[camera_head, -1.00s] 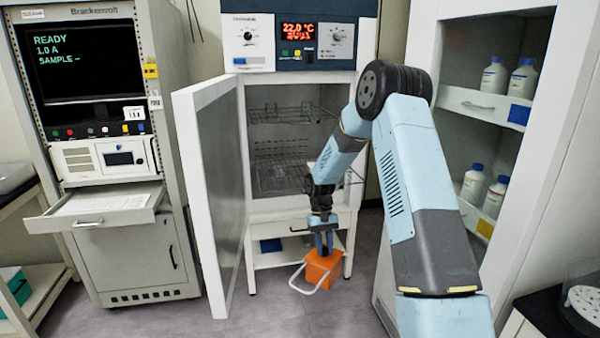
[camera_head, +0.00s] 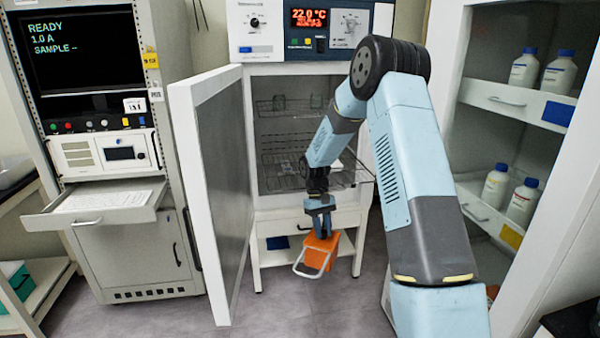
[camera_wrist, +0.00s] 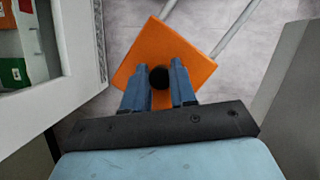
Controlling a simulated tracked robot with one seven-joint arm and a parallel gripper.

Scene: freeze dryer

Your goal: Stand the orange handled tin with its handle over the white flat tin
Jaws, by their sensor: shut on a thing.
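The orange handled tin (camera_head: 316,258) hangs below my gripper (camera_head: 323,230) in the head view, in front of the cabinet's lower stand. Its pale wire handle (camera_head: 306,272) sticks out toward the lower left. In the wrist view my gripper (camera_wrist: 158,78) has both blue fingers closed around a black knob on top of the orange tin (camera_wrist: 150,50). The handle (camera_wrist: 232,28) points to the upper right there. A pale patch behind my arm in the chamber may be the white flat tin, but I cannot tell; it is mostly hidden.
The freeze dryer chamber (camera_head: 290,130) is open, with wire racks inside. Its white door (camera_head: 188,150) swings out at left, close to the tin. At right are shelves with white bottles (camera_head: 524,68). A rack with an open drawer (camera_head: 100,205) stands at left.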

